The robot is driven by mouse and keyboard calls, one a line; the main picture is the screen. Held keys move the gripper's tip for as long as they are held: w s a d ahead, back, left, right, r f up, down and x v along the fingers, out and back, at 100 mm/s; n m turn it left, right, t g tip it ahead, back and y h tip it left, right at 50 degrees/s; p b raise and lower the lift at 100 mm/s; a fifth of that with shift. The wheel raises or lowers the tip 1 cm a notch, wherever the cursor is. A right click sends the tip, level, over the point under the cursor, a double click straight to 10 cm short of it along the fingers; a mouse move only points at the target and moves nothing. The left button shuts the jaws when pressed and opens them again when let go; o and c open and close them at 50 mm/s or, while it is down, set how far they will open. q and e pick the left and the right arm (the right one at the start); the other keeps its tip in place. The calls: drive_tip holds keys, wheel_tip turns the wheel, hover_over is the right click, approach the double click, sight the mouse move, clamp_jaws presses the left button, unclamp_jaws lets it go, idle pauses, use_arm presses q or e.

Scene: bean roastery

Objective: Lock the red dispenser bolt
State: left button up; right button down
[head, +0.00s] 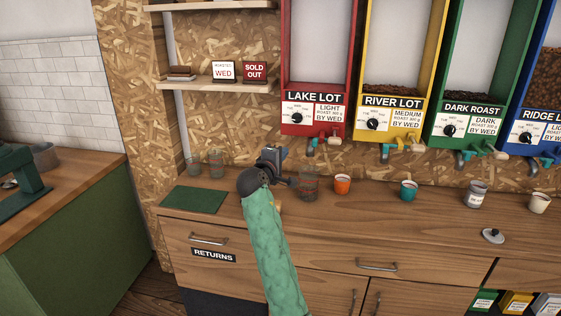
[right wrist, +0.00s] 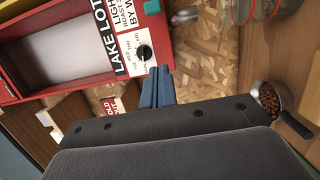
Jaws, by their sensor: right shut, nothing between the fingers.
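The red dispenser (head: 315,112), labelled LAKE LOT, hangs on the back wall and also fills the upper left of the right wrist view (right wrist: 80,97). Small fittings show under its bottom edge, with a reddish piece, likely the bolt (head: 333,134), at their right and a teal piece (head: 311,148) at their left. I cannot tell the bolt's position. My right gripper (head: 270,153) is left of and below the dispenser, over the counter. Its blue fingers (right wrist: 157,88) are shut and empty, apart from the bolt. My left gripper is out of view.
Yellow (head: 392,112), green (head: 465,112) and blue dispensers stand in a row to the right. Several cups, including an orange cup (head: 342,184), stand on the counter below. A container of beans (right wrist: 268,100) shows near my wrist. A green mat (head: 195,199) lies left.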

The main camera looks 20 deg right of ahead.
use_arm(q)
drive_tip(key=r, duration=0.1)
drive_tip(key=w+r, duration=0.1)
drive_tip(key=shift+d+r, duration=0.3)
use_arm(e)
drive_tip(key=shift+s+a, duration=0.35)
drive_tip(key=shift+s, duration=0.25)
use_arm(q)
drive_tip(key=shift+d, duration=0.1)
use_arm(e)
drive_tip(key=shift+d+f, duration=0.1)
drive_tip(key=shift+m, duration=0.3)
